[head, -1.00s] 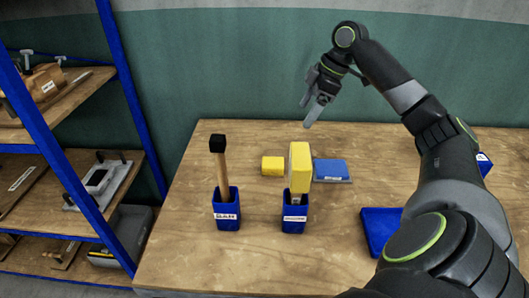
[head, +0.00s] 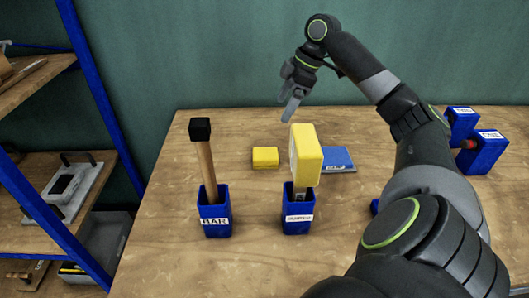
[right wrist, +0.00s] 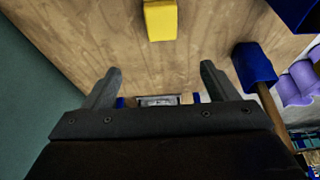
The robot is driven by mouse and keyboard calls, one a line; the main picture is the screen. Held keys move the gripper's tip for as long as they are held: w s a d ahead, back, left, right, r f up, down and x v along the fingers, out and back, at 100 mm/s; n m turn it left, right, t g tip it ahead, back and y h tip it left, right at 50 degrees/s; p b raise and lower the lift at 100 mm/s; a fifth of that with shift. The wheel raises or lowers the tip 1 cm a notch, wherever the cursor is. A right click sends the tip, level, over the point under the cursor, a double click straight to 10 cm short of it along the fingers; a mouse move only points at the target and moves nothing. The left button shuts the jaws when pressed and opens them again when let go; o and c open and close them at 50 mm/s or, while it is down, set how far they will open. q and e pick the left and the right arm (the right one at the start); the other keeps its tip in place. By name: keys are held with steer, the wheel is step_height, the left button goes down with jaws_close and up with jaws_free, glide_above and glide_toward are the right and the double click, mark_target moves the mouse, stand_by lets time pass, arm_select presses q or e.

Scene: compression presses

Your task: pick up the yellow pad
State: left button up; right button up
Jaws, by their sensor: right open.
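The small yellow pad (head: 265,157) lies on the wooden table in the head view, behind the two blue holders. In the right wrist view a yellow block (right wrist: 160,20), apparently this pad, shows at the top edge, partly cut off. My right gripper (head: 291,105) hangs in the air beyond the pad, apart from it. In the wrist view its fingers (right wrist: 160,82) are spread wide with nothing between them. My left gripper is not in view.
A yellow-headed tool (head: 307,154) stands in a blue holder (head: 298,210). Left of it, a black-topped wooden stick (head: 204,165) stands in a holder (head: 215,213) marked BAR. A blue pad (head: 337,159) lies right of the yellow one. Blue boxes (head: 483,152) stand far right. A shelf rack (head: 100,115) is at left.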

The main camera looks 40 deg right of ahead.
glide_toward(262, 153)
steer(key=x, duration=0.5)
steer(key=shift+w, duration=0.3)
steer(key=shift+s+p+x, duration=0.2)
steer(key=shift+p+x, duration=0.15)
steer(key=shift+x, duration=2.4)
steer(key=shift+d, duration=0.1)
steer(key=shift+c, duration=0.3)
steer(key=c, duration=1)
